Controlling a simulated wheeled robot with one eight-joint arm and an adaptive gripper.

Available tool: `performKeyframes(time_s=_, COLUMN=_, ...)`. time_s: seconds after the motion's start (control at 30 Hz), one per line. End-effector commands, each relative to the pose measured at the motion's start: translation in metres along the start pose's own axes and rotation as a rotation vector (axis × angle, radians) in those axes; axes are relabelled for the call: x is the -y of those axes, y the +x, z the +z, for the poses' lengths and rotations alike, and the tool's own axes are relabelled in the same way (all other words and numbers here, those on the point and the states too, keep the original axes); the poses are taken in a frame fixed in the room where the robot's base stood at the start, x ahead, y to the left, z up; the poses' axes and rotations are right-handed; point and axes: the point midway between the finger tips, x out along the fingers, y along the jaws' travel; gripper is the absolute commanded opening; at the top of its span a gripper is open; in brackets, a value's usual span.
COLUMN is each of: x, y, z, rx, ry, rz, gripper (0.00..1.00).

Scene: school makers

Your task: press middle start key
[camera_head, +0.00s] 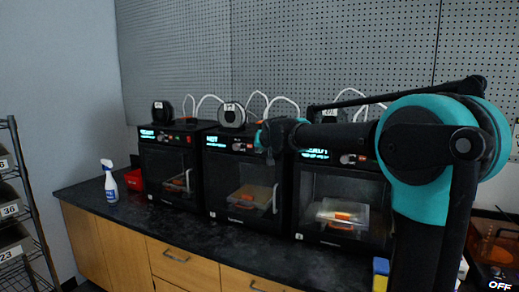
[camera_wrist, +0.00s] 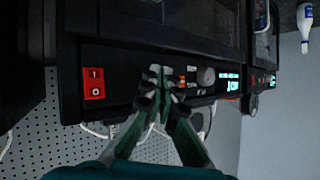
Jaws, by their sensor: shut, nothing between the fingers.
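The middle printer (camera_head: 240,185) is a black box with a clear front door and a lit display (camera_head: 216,141) on its top panel. Small orange and white keys (camera_wrist: 182,81) show just beside the tips, partly covered. I cannot tell whether the tips touch a key, or which key is start.
On the panel in the wrist view are a round knob (camera_wrist: 206,77) and a red rocker switch (camera_wrist: 93,84). Similar printers stand left (camera_head: 168,170) and right (camera_head: 340,200). A spray bottle (camera_head: 110,183) and a red bin (camera_head: 134,180) stand at left on the dark counter (camera_head: 150,218).

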Motion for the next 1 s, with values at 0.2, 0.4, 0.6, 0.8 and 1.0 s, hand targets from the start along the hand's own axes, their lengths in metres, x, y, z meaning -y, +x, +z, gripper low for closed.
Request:
performKeyframes(time_s=0.2, x=0.0000, y=0.0000, z=0.0000, rx=0.000, ry=0.000, rz=0.000, gripper=0.00)
performKeyframes(time_s=0.4, x=0.0000, y=0.0000, z=0.0000, rx=0.000, ry=0.000, rz=0.000, gripper=0.00)
performKeyframes(time_s=0.6, x=-0.0014, y=0.0018, z=-0.0014, rx=0.000, ry=0.000, rz=0.000, gripper=0.00)
performKeyframes(time_s=0.8, x=-0.0046, y=0.0059, z=-0.0047, rx=0.000, ry=0.001, rz=0.000, gripper=0.00)
performKeyframes(time_s=1.0, x=-0.0047, y=0.0061, z=-0.0049, rx=0.000, ry=0.000, rz=0.000, gripper=0.00)
